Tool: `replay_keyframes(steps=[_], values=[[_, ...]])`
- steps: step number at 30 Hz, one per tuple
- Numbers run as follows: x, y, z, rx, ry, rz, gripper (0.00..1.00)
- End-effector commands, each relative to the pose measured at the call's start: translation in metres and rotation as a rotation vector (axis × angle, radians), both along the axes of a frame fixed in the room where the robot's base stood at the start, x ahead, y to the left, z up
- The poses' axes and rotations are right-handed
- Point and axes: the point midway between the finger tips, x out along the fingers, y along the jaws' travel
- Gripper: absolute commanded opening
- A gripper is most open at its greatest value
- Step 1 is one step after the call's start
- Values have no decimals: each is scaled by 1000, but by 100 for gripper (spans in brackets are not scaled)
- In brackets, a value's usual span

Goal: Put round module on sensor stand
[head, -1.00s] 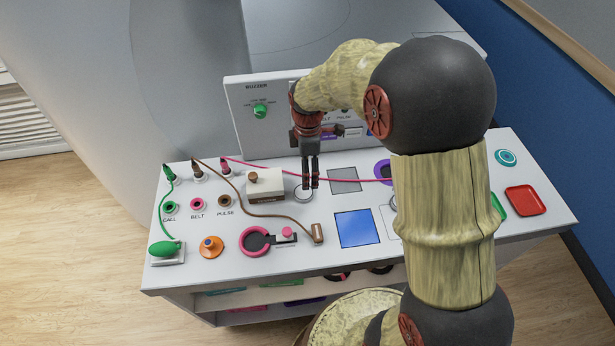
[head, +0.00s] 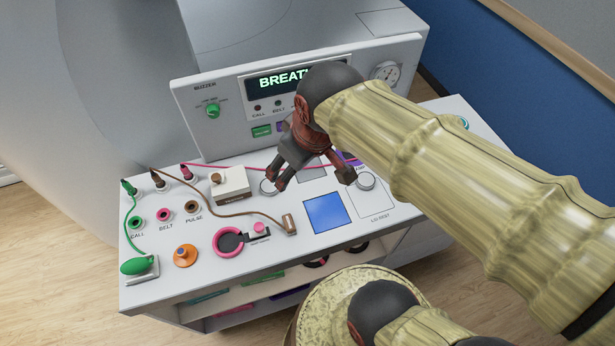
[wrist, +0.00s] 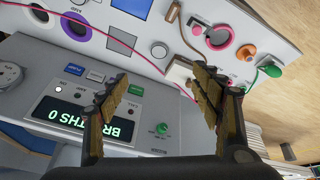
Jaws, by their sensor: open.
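I cannot tell for sure which piece is the round module. A second small round metal piece (head: 268,187) is by my left fingertip; a silver round piece also shows between my fingers in the wrist view (wrist: 158,50). My gripper (head: 308,182) is open and empty above the desk top. My fingers hide part of the desk behind them.
A white box with a brown knob (head: 231,184) stands left of my gripper. Several cables run across the desk. A blue pad (head: 326,213) lies in front. The console panel (head: 285,95) rises behind. An orange knob piece (head: 185,256) and a green bulb (head: 136,266) are front left.

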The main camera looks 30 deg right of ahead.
Motion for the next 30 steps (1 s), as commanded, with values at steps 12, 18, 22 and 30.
replay_keyframes(steps=[12, 18, 22, 30], values=[[-51, 1, 7, 122, -97, -253, 65], [-51, 1, 8, 122, -97, -252, 65], [-51, 1, 8, 122, -97, -252, 65], [-50, 1, 8, 121, -97, -252, 65]])
